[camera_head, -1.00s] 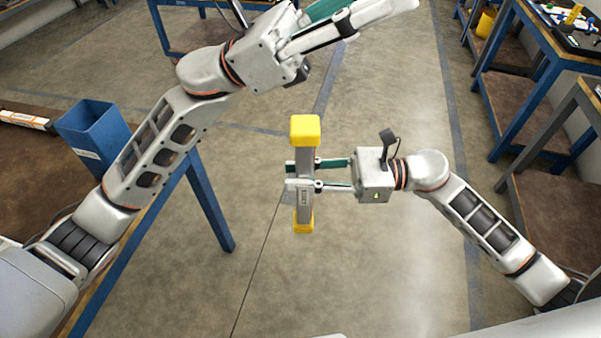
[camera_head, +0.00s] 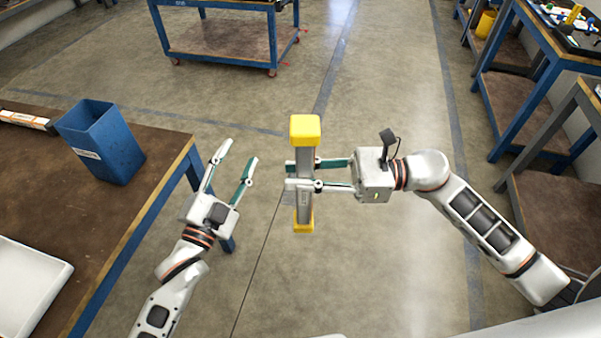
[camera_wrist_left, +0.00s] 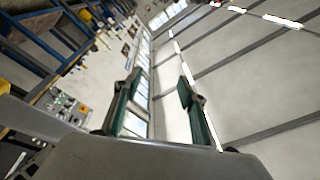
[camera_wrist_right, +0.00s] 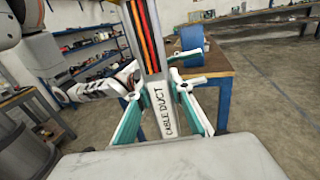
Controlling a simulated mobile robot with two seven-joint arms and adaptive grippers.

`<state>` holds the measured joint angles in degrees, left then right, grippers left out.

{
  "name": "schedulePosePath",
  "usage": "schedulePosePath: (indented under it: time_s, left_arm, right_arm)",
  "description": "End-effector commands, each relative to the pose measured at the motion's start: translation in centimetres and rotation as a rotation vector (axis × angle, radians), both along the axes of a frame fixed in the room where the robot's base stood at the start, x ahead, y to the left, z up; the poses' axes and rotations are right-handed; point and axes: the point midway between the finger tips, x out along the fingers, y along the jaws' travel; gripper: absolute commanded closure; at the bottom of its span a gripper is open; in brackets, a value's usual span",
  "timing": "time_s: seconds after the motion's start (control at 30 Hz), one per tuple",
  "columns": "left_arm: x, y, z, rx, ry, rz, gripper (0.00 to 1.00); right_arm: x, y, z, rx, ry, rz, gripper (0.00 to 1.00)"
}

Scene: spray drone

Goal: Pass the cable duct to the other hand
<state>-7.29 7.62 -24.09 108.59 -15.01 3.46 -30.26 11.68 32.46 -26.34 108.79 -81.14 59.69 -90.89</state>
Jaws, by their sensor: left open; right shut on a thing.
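The cable duct (camera_head: 305,178) is a grey bar with yellow ends, held upright over the floor in the head view. My right gripper (camera_head: 300,174) is shut on its middle from the right. The right wrist view shows the duct (camera_wrist_right: 168,118) with its "CABLE DUCT" label and orange and dark cables inside, between the right fingers. My left gripper (camera_head: 236,160) is open and empty to the left of the duct, apart from it, fingers pointing up in the picture. The left wrist view shows nothing between the left fingers (camera_wrist_left: 156,85).
A brown-topped table (camera_head: 170,150) with a blue bin (camera_head: 105,145) and a white tray (camera_head: 30,285) stands at the left. A blue cart (camera_head: 220,38) is at the back. Workbenches (camera_head: 525,100) line the right. Floor between is clear.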

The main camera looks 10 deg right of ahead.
Motion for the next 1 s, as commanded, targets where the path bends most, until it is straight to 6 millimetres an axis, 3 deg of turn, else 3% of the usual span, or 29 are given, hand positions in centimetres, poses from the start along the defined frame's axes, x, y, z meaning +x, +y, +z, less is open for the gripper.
schedulePosePath:
  time_s: [0.03, 0.2, 0.5, 0.73, 1.0]
  left_arm:
    - [-0.8, 1.0, -2.4, -0.026, 0.076, 0.017, 0.59]
    - [-3.9, 4.2, -9.5, -0.121, 0.316, 0.078, 0.59]
    - [-12.0, 9.4, -20.4, -0.277, 0.697, 0.216, 0.59]
    - [-17.7, 12.1, -25.4, -0.359, 0.889, 0.309, 0.59]
    - [-19.9, 13.1, -27.0, -0.391, 0.958, 0.346, 0.59]
  right_arm:
    - [0.0, 0.0, 0.1, 0.001, -0.001, 0.000, 1.00]
    - [0.0, 0.0, 0.1, 0.001, -0.001, 0.000, 1.00]
    - [0.0, 0.0, 0.1, 0.001, -0.001, 0.000, 1.00]
    - [0.0, 0.0, 0.1, 0.001, -0.001, 0.000, 1.00]
    - [0.0, 0.0, 0.1, 0.001, -0.001, 0.000, 1.00]
